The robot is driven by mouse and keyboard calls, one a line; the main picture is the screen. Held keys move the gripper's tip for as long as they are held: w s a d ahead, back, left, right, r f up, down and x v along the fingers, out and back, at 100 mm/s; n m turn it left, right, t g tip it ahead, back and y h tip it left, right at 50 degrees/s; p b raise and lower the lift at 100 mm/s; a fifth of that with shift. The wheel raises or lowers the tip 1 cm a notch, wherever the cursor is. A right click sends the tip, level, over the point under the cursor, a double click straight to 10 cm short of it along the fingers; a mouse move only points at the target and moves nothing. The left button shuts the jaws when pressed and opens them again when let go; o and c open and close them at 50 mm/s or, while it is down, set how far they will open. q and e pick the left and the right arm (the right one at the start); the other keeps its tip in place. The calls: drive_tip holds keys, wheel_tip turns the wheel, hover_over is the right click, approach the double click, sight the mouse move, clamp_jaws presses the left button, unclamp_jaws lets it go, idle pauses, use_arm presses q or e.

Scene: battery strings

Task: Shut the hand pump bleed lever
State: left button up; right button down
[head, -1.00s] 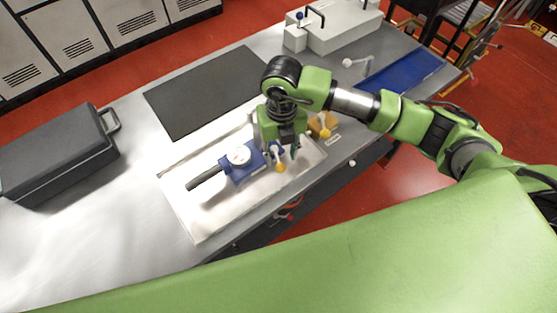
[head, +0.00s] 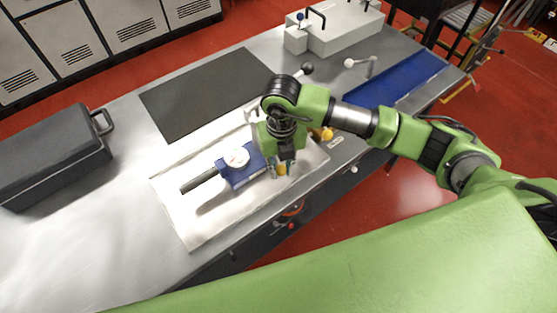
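The hand pump (head: 240,168) is a blue block with a round white dial and a black handle pointing left. It lies on the white tray (head: 196,228). A yellow knob (head: 281,170), seemingly the end of the bleed lever, shows at the pump's right end. My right gripper (head: 282,168) points down there, its fingertips on either side of the knob. The gripper and wrist hide the rest of the lever. I cannot tell whether the fingers touch the knob or how far they are closed. My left gripper is out of view.
A yellow fitting (head: 327,134) is right of my gripper. A dark case (head: 50,158) stands at the left, a black mat (head: 205,95) behind the tray. The table's left front is bare.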

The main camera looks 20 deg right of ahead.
drive_tip(key=shift+d, duration=0.1)
drive_tip(key=shift+d+f+n+b, duration=0.1)
drive_tip(key=shift+d+n+b, duration=0.2)
drive_tip(key=shift+n+b, duration=0.25)
drive_tip(key=shift+w+d+n+b, duration=0.1)
drive_tip(key=shift+d+n+b, duration=0.25)
drive_tip(key=shift+n, duration=0.4)
drive_tip(key=shift+d, duration=0.1)
drive_tip(key=shift+w+d+n+b, duration=0.15)
drive_tip(key=shift+d+n+b, duration=0.35)
drive_tip(key=shift+n+b, duration=0.2)
drive_tip(key=shift+w+d+n+b, duration=0.1)
drive_tip(key=shift+d+n+b, duration=0.15)
drive_tip(key=shift+n, duration=0.25)
